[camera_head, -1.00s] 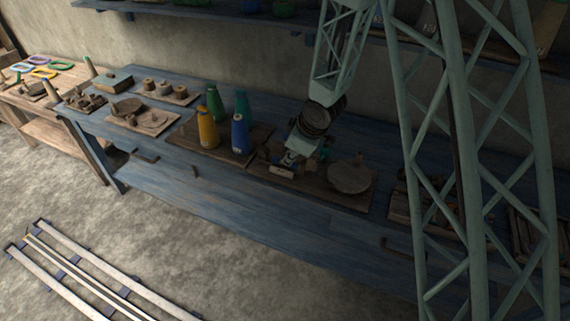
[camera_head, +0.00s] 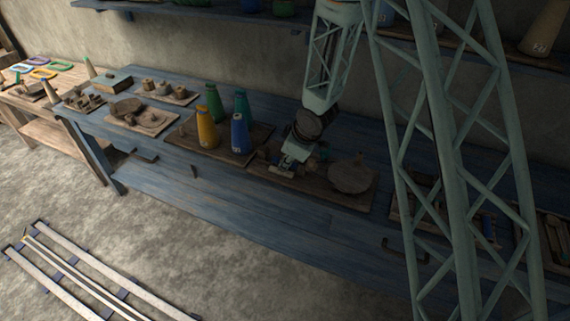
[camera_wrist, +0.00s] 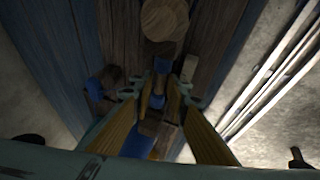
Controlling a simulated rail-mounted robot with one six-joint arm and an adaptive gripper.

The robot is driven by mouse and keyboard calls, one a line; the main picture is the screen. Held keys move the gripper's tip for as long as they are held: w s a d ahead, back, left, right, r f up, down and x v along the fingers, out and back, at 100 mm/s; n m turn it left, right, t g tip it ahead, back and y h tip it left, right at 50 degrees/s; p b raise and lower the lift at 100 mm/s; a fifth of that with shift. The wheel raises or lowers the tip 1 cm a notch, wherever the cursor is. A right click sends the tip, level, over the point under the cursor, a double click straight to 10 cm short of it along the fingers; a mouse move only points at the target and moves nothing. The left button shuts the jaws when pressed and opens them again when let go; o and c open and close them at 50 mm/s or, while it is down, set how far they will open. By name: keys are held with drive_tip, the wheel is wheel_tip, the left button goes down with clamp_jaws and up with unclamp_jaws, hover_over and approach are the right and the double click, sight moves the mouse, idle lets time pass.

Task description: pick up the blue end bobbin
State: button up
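A small bobbin with blue ends (camera_wrist: 161,66) and a brown middle lies between my fingers in the wrist view. My gripper (camera_wrist: 160,93) has its two fingers spread apart, one on each side of it, with gaps showing; I cannot tell whether either touches it. Another small piece with a blue end (camera_wrist: 96,88) lies just left of the left fingertip. In the head view my gripper (camera_head: 290,163) is low over a wooden board (camera_head: 315,187) on the blue bench. The small bobbin is too dark and covered to make out there.
A round wooden disc (camera_wrist: 165,18) stands on the same board, right of my gripper in the head view (camera_head: 350,174). Yellow (camera_head: 207,128), blue (camera_head: 240,135) and green cones stand to its left.

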idle(0.4)
drive_tip(key=c, duration=0.3)
drive_tip(key=shift+r, duration=0.2)
drive_tip(key=shift+r+p, duration=0.9)
drive_tip(key=shift+r, duration=0.7)
drive_tip(key=shift+s+a+f+b, duration=0.1)
drive_tip(key=shift+s+a+b, duration=0.15)
drive_tip(key=shift+s, duration=0.25)
drive_tip(key=shift+s+a+b, duration=0.2)
drive_tip(key=shift+s+b, duration=0.05)
drive_tip(key=shift+s, duration=0.25)
drive_tip(key=s+a+b, duration=0.1)
drive_tip(key=s+a, duration=0.2)
drive_tip(key=s, duration=0.4)
drive_tip(key=s+a+b, duration=0.1)
drive_tip(key=s+a, duration=0.2)
drive_tip(key=s, duration=0.4)
drive_tip(key=shift+s+b, duration=0.3)
drive_tip(key=shift+b, duration=0.1)
